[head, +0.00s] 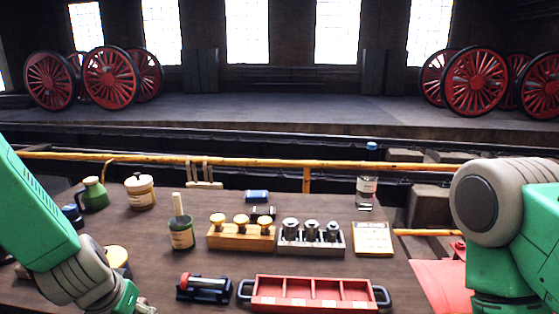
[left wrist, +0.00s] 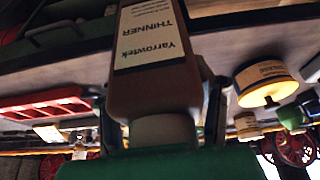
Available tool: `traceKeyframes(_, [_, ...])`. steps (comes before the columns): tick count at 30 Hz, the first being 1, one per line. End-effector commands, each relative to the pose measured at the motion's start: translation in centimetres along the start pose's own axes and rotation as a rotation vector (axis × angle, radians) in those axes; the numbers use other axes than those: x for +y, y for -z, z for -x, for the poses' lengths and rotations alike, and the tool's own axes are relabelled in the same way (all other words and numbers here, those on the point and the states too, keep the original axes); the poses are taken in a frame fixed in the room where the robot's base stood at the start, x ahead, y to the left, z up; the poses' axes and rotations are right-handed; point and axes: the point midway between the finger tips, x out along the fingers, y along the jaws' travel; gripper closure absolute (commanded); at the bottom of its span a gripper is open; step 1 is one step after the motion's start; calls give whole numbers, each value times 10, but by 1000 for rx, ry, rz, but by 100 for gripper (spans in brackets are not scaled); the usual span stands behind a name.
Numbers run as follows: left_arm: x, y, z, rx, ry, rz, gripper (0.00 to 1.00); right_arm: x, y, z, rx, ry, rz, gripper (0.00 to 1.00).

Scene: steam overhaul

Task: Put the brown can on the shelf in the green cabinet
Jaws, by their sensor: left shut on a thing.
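In the left wrist view, which looks upside down, a brown can (left wrist: 150,92) with a white label reading "Yarrowtek THINNER" fills the middle. My left gripper (left wrist: 163,115) is shut on it, with dark fingers along both sides. In the head view my left gripper is mostly cut off at the bottom edge, and the can does not show there. My right arm comes in at the right; its gripper is out of view.
The workbench (head: 330,212) holds a red tray (head: 315,304), a wooden block with yellow-topped pieces (head: 240,238), a grey block of sockets (head: 312,248), a brush jar (head: 181,232), a cream pot (head: 140,196) and a green oil can (head: 94,195). A yellow rail (head: 340,165) runs behind.

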Motion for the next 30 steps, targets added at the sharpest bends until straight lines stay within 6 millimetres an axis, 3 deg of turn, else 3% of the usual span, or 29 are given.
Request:
traceKeyframes(1, [6, -16, -16, -4, 0, 3, 95, 0, -1, -17, -1, 0, 0, 60])
traceKeyframes(6, [28, -61, -48, -5, 7, 17, 95, 0, -4, -56, -1, 0, 0, 60])
traceKeyframes(12, [45, -100, -67, 4, 12, 27, 95, -1, -5, -85, -1, 0, 0, 60])
traceKeyframes(18, [51, -113, -70, 13, 16, 29, 95, -1, -5, -94, -1, 0, 0, 60])
traceKeyframes(30, [52, -113, -69, 12, 13, 36, 95, -1, -5, -93, -1, 0, 0, 60])
